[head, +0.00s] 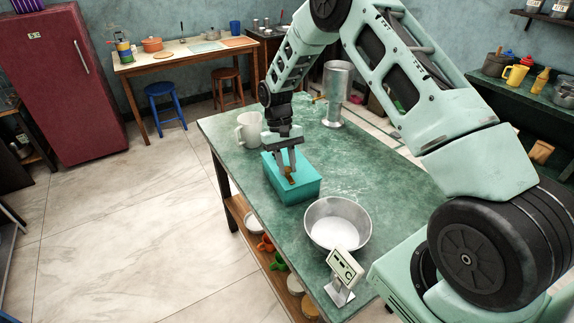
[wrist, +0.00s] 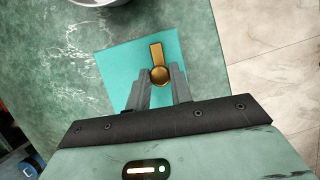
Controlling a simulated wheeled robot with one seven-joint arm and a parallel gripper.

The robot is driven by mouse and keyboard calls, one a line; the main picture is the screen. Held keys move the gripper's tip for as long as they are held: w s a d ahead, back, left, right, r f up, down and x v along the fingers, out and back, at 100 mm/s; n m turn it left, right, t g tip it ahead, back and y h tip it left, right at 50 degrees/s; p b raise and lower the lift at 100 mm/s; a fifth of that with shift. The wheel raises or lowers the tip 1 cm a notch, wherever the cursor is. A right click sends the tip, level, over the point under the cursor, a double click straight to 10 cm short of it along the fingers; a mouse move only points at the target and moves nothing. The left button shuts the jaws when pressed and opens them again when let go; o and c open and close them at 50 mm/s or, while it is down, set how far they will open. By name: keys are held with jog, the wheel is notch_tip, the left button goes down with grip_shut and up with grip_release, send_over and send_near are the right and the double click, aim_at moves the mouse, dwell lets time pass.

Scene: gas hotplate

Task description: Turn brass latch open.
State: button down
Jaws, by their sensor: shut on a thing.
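The brass latch (wrist: 157,55) is mounted on top of a teal box (head: 292,184). In the wrist view it has a round hub and a flat bar that points toward the top of the picture, slightly left. My gripper (wrist: 159,78) is over the box with its fingers on either side of the round hub, shut on the latch. In the head view my gripper (head: 287,172) points straight down onto the box top, and only a small part of the brass shows between and below the fingers. The teal box also shows in the wrist view (wrist: 116,66).
The box stands on a green table (head: 345,185). A white mug (head: 249,131) is behind it at the left, a metal cylinder (head: 338,95) behind at the right. A metal bowl (head: 337,224) and a small display on a stand (head: 344,268) are in front.

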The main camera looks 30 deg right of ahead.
jog(key=shift+n, duration=0.3)
jog(key=c, duration=1.3)
grip_release()
jog(key=shift+o, duration=0.2)
jog(key=a+b+v, duration=0.1)
jog(key=b+v, duration=0.2)
jog(key=v, duration=1.4)
jog(key=shift+d+r, duration=0.2)
jog(key=shift+d, duration=0.1)
jog(key=shift+w, duration=0.1)
